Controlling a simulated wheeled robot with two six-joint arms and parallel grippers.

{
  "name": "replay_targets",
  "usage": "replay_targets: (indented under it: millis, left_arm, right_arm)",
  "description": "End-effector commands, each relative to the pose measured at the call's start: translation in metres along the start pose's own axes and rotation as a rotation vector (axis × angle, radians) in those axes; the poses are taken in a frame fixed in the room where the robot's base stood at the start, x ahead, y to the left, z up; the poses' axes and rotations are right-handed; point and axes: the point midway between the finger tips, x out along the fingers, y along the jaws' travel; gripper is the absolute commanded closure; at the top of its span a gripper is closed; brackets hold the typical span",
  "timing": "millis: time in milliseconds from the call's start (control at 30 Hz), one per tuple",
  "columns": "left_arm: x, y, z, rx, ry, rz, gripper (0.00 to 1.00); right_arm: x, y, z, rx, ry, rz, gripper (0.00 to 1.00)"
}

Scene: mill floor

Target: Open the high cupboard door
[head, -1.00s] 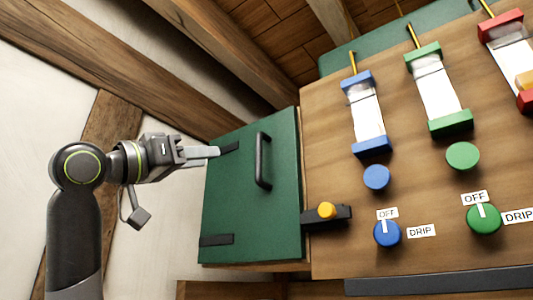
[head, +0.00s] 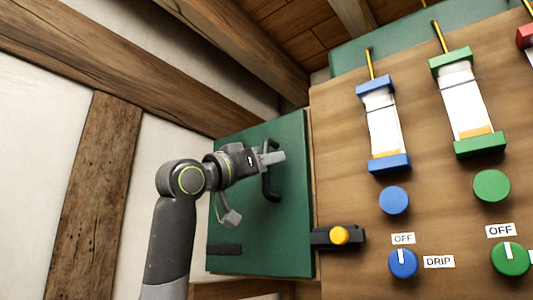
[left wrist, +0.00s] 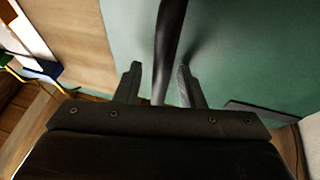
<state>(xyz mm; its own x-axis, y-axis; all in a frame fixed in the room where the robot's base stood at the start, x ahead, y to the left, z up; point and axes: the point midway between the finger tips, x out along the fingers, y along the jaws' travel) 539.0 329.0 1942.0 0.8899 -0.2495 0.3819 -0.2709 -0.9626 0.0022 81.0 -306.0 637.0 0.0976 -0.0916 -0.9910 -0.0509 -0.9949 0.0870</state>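The green cupboard door (head: 288,230) stands shut at the left of the wooden panel in the head view. Its black bar handle (head: 270,187) runs up and down, partly behind my left gripper (head: 273,157). In the left wrist view the handle (left wrist: 170,40) passes between the two fingers of my left gripper (left wrist: 158,85). The fingers are open, one on each side of the bar, with a gap showing at each side. My right gripper is in neither view.
A black latch with a yellow knob (head: 340,235) sits at the door's right edge. The wooden panel (head: 345,140) holds blue and green tubes, buttons and dials. A timber post (head: 90,190) and white wall are at the left.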

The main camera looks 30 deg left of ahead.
Motion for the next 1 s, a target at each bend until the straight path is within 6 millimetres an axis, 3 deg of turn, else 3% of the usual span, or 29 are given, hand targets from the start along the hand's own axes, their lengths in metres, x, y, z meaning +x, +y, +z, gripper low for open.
replay_targets:
  millis: [300,600,1000]
  left_arm:
    - [0.0020,-0.0001,0.0004,0.000,0.000,0.000,0.64]
    - [0.0019,-0.0001,0.0003,0.000,0.000,0.000,1.00]
    - [-0.0030,0.0034,-0.0013,-0.002,0.002,0.007,1.00]
  right_arm:
    - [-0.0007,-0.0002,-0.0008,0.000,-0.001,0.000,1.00]
    - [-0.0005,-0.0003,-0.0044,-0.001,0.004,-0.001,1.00]
    - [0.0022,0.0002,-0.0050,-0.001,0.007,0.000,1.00]
